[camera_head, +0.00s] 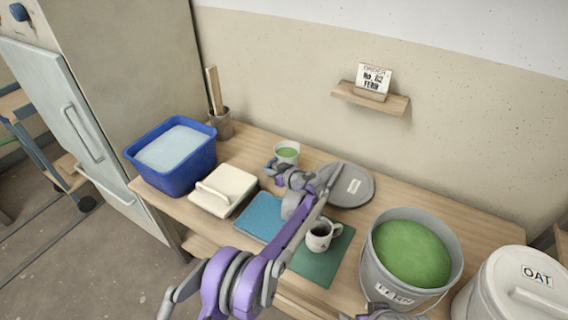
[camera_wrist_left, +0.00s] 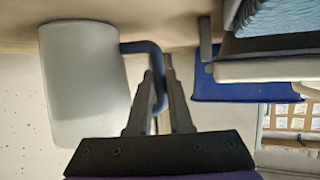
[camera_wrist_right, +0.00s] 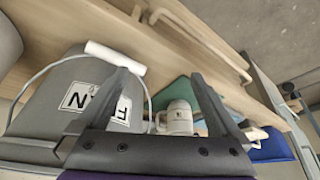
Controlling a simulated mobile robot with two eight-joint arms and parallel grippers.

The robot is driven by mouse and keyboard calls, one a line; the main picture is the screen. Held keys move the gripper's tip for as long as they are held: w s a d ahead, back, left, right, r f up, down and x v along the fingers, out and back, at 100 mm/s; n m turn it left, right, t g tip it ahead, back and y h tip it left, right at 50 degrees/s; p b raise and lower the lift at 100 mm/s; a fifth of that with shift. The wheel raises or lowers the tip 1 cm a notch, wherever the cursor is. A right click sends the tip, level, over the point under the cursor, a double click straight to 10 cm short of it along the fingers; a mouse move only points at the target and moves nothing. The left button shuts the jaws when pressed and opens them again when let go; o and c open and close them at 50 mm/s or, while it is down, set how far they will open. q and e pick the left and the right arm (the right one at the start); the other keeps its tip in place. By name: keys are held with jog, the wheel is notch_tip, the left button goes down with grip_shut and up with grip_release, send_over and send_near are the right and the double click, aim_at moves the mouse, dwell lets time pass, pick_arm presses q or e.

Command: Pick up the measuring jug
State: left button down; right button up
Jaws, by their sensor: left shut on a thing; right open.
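The measuring jug (camera_head: 287,154) is a small pale cup with green contents and a blue handle, at the back of the table in the head view. In the left wrist view the jug (camera_wrist_left: 85,85) is a plain pale cylinder. My left gripper (camera_wrist_left: 160,75) is shut on its blue handle, with one finger on each side. In the head view my left gripper (camera_head: 277,167) is partly hidden by its own wrist. My right gripper (camera_wrist_right: 160,82) is open and empty, near the FERN bucket (camera_wrist_right: 75,100).
A grey lid (camera_head: 347,186) lies right of the jug. A white mug (camera_head: 319,236) stands on a green mat (camera_head: 318,265). The FERN bucket (camera_head: 375,265) and OAT bucket (camera_head: 505,290) stand at right. A blue tub (camera_head: 180,175) and cream lidded box (camera_head: 222,190) are at left.

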pick_arm(q)
jog(key=shift+r, duration=0.1)
dwell(0.3)
jog(key=shift+r+p, duration=0.75)
jog(key=shift+r, duration=4.1)
jog(key=shift+r, duration=0.1)
